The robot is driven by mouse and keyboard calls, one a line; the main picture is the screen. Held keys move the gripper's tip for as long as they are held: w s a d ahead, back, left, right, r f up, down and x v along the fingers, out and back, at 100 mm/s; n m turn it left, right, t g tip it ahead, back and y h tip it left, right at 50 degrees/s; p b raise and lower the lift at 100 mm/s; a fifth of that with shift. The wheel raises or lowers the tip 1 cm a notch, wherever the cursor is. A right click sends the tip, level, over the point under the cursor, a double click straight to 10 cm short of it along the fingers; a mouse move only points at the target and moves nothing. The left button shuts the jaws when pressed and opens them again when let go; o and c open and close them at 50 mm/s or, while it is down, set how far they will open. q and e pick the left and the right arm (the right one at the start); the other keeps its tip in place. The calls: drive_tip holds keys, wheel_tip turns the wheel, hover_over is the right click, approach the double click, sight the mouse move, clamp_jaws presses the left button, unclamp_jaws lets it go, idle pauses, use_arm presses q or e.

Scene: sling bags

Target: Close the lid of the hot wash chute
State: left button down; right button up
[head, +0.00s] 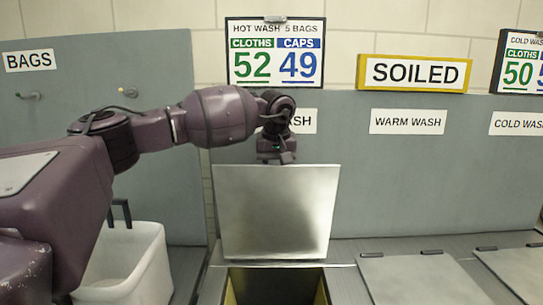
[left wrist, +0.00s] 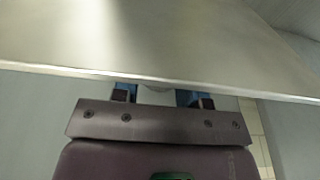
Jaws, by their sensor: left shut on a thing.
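The hot wash chute lid (head: 275,215) is a square metal plate standing raised, nearly upright, behind its dark open chute (head: 272,286). Its broad face and edge also fill the upper part of the left wrist view (left wrist: 150,40). My left gripper (head: 277,160) is at the lid's top edge and is shut on the lid there. In the left wrist view its fingers (left wrist: 158,96) reach under the edge, and the exact grip is partly hidden. The hot wash label (head: 304,121) is partly covered by my left wrist. My right gripper is not in view.
The warm wash lid (head: 420,282) and the cold wash lid (head: 517,268) lie flat to the right. A white bin (head: 128,262) stands at lower left under my arm. The grey back panel (head: 400,190) rises behind, with signs above and a bags panel (head: 75,85) at left.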

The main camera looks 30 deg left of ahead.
use_arm(q)
drive_tip(key=s+d+f+t+y+p, duration=0.1)
drive_tip(key=s+d+f+t, duration=0.3)
drive_tip(key=s, duration=0.7)
drive_tip(key=shift+d+y+p, duration=0.3)
drive_tip(key=shift+d+y, duration=0.6)
drive_tip(key=shift+d, duration=0.5)
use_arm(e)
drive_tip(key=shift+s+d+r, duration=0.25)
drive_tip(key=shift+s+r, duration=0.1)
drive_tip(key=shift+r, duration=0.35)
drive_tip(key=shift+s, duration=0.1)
use_arm(q)
drive_tip(key=c, duration=1.1)
unclamp_jaws()
drive_tip(key=o, duration=0.4)
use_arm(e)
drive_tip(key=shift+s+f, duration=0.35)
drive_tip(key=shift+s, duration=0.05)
use_arm(q)
drive_tip(key=shift+o, duration=0.2)
